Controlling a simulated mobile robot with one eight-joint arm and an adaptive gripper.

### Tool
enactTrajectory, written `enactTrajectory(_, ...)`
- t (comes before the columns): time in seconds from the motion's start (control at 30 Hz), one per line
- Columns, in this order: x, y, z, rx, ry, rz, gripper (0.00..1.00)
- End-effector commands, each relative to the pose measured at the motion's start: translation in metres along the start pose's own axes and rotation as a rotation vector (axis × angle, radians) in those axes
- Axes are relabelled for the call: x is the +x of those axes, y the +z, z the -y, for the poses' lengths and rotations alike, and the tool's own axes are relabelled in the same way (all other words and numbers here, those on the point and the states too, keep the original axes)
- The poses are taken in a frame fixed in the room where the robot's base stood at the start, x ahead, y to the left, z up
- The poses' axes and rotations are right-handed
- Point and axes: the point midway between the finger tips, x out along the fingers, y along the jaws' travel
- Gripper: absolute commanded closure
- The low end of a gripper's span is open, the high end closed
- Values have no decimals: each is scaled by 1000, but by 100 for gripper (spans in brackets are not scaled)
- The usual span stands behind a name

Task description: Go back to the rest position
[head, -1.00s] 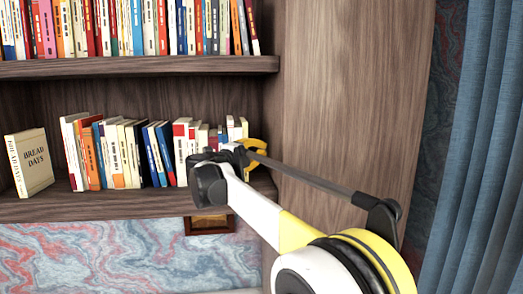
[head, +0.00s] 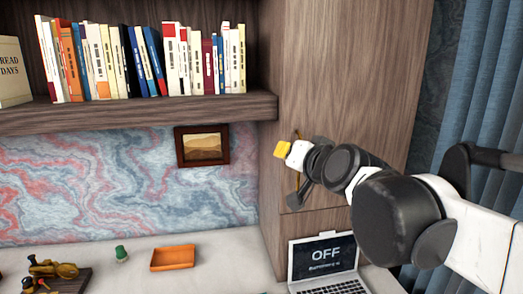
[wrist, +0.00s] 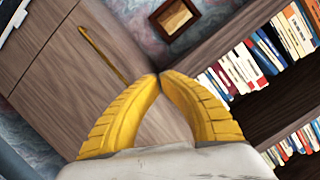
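My gripper (head: 282,149) shows in the head view as a small yellow tip in front of the wooden cabinet side (head: 330,80), right of the shelf. In the wrist view, the two ribbed yellow fingers of my gripper (wrist: 159,76) meet at their tips, with nothing held between them. The gripper is clear of the row of books (head: 140,62), which stands on the shelf (head: 140,110) to its left.
A framed picture (head: 202,146) hangs below the shelf. On the desk (head: 225,262) are an orange tray (head: 173,258), a small green object (head: 121,253), a brass-coloured object (head: 52,270) and an open laptop (head: 322,258). Blue curtains (head: 490,85) hang at the right.

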Motion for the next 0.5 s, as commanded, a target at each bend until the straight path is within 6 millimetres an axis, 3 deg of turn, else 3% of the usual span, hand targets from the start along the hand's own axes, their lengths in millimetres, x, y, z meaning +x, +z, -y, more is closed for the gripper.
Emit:
enactTrajectory(0.03,-14,40,-28,-40,31,53,100)
enactTrajectory(0.3,-98,208,-154,-228,233,363,100)
enactTrajectory(0.4,-128,259,-195,-272,310,460,100)
enactTrajectory(0.5,-154,297,-227,-300,374,536,100)
